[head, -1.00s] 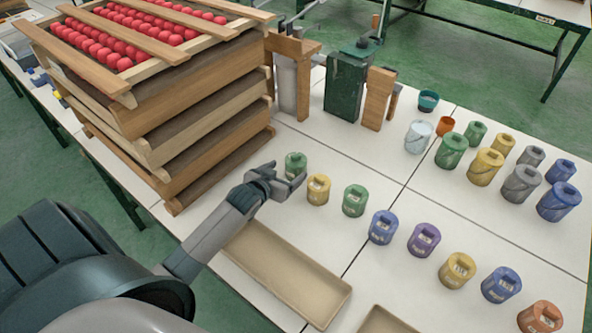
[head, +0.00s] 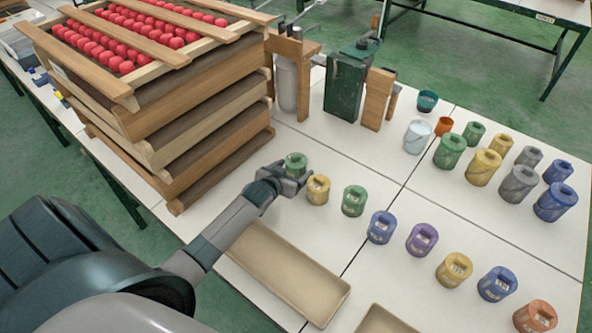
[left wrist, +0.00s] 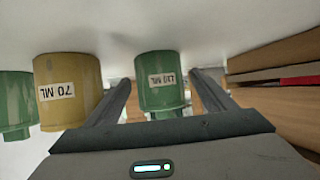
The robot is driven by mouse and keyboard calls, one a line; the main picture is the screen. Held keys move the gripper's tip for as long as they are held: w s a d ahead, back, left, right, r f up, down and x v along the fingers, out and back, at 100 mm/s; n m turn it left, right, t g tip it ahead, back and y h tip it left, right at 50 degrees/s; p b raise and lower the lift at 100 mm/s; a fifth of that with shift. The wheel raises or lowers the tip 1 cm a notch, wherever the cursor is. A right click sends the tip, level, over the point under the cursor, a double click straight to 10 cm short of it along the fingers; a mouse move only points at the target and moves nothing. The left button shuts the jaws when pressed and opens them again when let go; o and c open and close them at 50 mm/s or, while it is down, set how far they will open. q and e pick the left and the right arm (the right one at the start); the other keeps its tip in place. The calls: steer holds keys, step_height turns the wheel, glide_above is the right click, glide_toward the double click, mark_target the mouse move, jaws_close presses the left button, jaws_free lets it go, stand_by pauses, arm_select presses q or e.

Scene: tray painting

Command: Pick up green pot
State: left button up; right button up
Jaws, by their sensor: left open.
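A green pot (head: 296,163) stands at the left end of the front row, close to the wooden stack. My left gripper (head: 288,178) is around it, with the jaws open. In the left wrist view the pot (left wrist: 160,82) carries a white label and sits between the two fingers of my left gripper (left wrist: 165,95), with a gap on at least the left side. Another green pot (head: 354,200) stands farther right in the front row, past a yellow pot (head: 318,189). A third green pot (head: 449,151) is in the back group. My right gripper is not in view.
The yellow pot stands just right of my left gripper and shows in the left wrist view (left wrist: 69,92). Stacked wooden trays (head: 165,130) rise close on the left. A beige tray (head: 283,272) lies in front. More coloured pots fill the right side.

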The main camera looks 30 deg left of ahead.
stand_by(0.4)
arm_select(q)
steer(key=c, duration=1.4)
steer(key=shift+r, duration=0.1)
steer(key=shift+c, duration=0.2)
step_height(320, 180, up, 10)
steer(key=shift+b, duration=0.95)
step_height(320, 180, up, 10)
steer(key=p, duration=1)
steer(key=shift+p, duration=0.35)
